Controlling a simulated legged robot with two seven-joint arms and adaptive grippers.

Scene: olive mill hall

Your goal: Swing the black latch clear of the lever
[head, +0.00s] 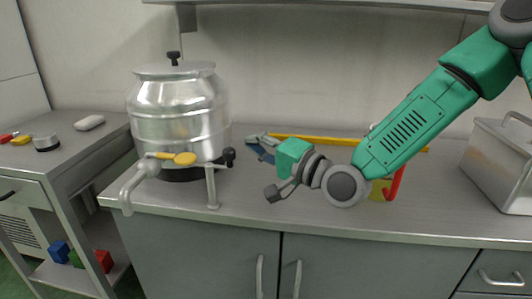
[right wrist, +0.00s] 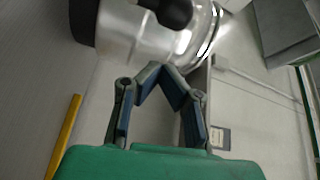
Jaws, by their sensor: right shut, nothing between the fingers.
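A shiny metal tank (head: 180,112) stands on the counter, with a spout and a yellow lever (head: 184,159) at its lower front. The black latch (head: 229,156) sits to the right of the lever, low on the tank's right side. A dark rounded knob (right wrist: 172,10), apparently the latch, shows at the top edge of the right wrist view. My right gripper (head: 254,144) is right of the latch and apart from it. In the right wrist view its blue-padded fingers (right wrist: 161,72) meet at the tips with nothing between them. My left gripper is not in view.
A long yellow bar (head: 320,138) lies along the back of the counter, behind my right arm. A red object (head: 396,184) is partly hidden by the arm. A metal box (head: 500,160) stands at the right. A side table (head: 80,150) with small items stands left. The front counter is mostly clear.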

